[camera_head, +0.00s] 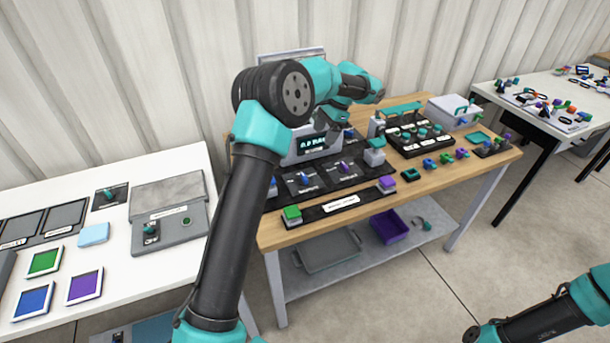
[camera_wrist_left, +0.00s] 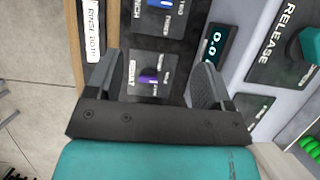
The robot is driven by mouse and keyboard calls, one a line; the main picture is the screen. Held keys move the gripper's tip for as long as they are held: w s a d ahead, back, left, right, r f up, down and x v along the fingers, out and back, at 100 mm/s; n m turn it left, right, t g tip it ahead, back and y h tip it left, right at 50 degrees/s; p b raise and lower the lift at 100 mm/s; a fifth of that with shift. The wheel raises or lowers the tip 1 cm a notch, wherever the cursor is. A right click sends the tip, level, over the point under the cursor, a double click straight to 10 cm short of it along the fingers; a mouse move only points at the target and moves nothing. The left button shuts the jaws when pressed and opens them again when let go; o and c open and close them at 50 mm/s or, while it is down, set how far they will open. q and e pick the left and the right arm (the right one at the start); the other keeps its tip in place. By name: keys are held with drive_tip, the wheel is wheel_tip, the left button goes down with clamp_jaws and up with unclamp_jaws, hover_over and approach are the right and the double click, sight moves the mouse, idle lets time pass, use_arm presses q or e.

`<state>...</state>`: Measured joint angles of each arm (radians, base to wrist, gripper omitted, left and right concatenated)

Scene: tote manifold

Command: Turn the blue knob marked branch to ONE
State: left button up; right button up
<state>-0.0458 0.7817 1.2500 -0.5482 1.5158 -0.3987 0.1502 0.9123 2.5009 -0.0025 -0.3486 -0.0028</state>
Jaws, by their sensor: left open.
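The task's blue knob (camera_head: 304,180) sits on the dark control panel (camera_head: 325,181) on the wooden bench. In the left wrist view the blue knob (camera_wrist_left: 160,3) is cut off at the top edge, beside a label of which only "NCH" is readable. A purple knob (camera_head: 345,167) is to its right in the head view. My left gripper (camera_head: 328,128) is above the back of the panel. In the wrist view its fingers (camera_wrist_left: 155,82) are open and empty, with the purple knob (camera_wrist_left: 149,76) showing between them. Whether they touch anything is unclear.
A display box (camera_head: 305,150) stands behind the knobs. A grey post with a green top (camera_head: 374,150) stands at the right. A left-hand white table (camera_head: 115,240) holds coloured tiles.

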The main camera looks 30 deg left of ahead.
sight(305, 176)
use_arm(q)
drive_tip(key=shift+f, duration=0.1)
drive_tip(key=x, duration=1.7)
drive_tip(key=shift+f, duration=0.1)
drive_tip(key=c, duration=0.9)
